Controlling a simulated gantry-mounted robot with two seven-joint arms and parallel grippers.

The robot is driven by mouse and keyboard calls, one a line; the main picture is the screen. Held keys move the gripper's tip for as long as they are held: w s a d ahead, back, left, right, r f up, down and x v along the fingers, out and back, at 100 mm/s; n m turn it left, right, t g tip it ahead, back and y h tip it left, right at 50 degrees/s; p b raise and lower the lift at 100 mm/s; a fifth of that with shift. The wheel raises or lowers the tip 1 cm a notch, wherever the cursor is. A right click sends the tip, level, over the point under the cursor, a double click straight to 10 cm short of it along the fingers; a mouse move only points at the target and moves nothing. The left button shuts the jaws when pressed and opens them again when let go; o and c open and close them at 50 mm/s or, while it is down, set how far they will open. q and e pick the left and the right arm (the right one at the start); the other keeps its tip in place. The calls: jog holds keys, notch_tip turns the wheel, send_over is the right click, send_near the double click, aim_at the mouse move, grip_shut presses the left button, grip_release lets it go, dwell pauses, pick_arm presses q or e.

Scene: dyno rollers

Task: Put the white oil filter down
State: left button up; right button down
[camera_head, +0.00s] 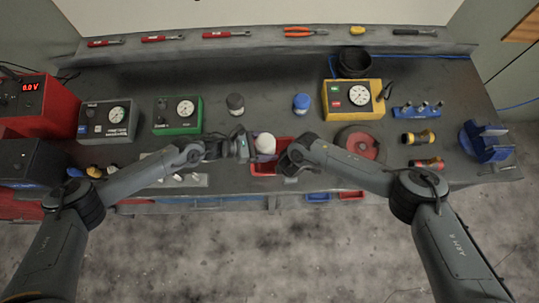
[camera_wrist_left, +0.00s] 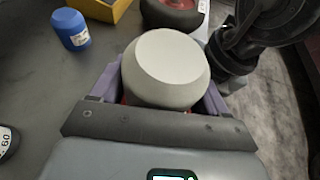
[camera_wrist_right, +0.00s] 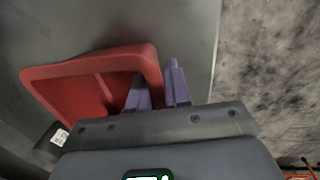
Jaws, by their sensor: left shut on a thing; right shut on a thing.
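The white oil filter (camera_head: 265,143) is over the red bin (camera_head: 262,170) at the front middle of the bench. In the left wrist view the filter (camera_wrist_left: 165,65) sits between the purple fingers of my left gripper (camera_wrist_left: 160,92), which is shut on it. Whether its base touches the bin is hidden. My right gripper (camera_head: 287,158) is at the bin's right side. In the right wrist view the bin's wall (camera_wrist_right: 152,62) lies between the fingers of my right gripper (camera_wrist_right: 157,88), which is shut on it. The visible part of the bin's inside is empty.
A dark filter (camera_head: 235,103) and a blue filter (camera_head: 301,103) stand behind the bin. The green tester (camera_head: 178,115) is behind left, the yellow tester (camera_head: 352,97) behind right. A red-centred disc (camera_head: 358,144) lies right of the bin. The bench's front edge is close.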

pick_arm(q)
jog(key=shift+d+f, duration=0.1)
jog(key=shift+f, duration=3.55)
jog(key=shift+f, duration=0.15)
jog(key=shift+f, duration=0.4)
jog(key=o, duration=1)
jog(key=shift+f, duration=0.1)
jog(key=shift+c, duration=0.2)
